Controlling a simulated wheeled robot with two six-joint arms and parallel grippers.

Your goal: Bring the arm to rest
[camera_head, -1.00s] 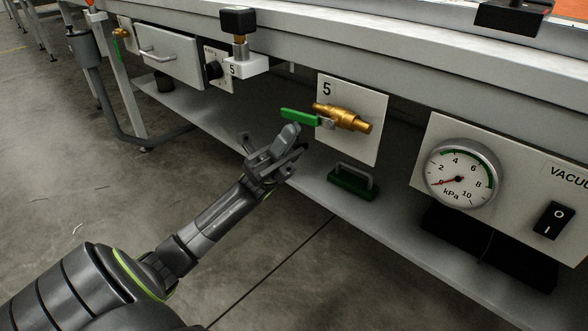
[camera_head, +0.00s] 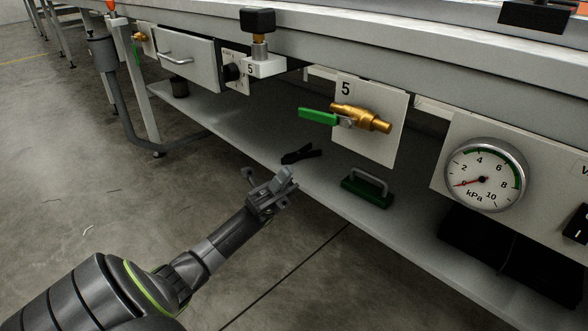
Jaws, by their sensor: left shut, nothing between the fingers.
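My left arm comes in from the lower left, and its left gripper (camera_head: 288,181) is shut and empty. It is in the air in front of the lower shelf, below and to the left of the brass valve (camera_head: 360,117). The valve's green lever (camera_head: 318,117) points left, and the gripper is apart from it. My right gripper is not in view.
A gauge (camera_head: 485,175) reads near 0 kPa on the panel at right. A green block with a handle (camera_head: 367,190) and a black clamp-like item (camera_head: 301,154) lie on the lower shelf (camera_head: 235,128). A drawer (camera_head: 187,61) is at upper left. The floor at left is clear.

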